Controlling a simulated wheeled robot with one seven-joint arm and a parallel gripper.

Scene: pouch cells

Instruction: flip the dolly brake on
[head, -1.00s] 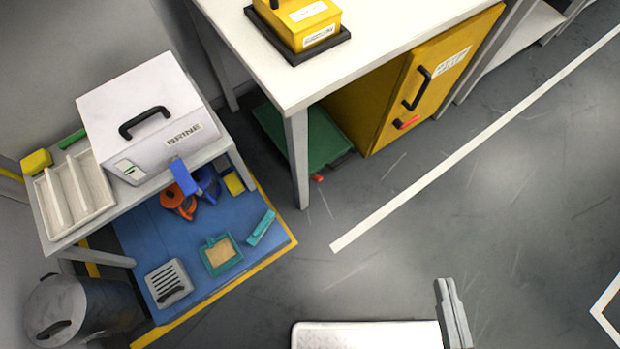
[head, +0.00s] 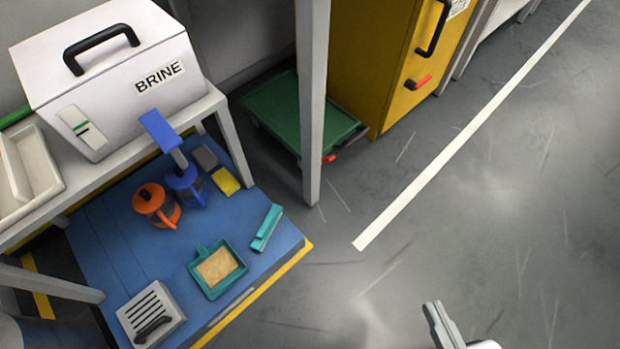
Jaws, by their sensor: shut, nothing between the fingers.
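Whether the tab is up or down is too small to tell. My gripper (head: 438,318) shows at the bottom of the head view, shut and empty, its grey fingers pointing up the picture. It is well apart from the dolly, below and right of it.
The table leg (head: 312,90) stands before the dolly. The yellow cabinet (head: 385,60) has a black handle and a red latch. At left, a blue platform (head: 110,235) holds jugs, a dustpan and a grey vented box, near the BRINE box (head: 110,75). Open floor lies right.

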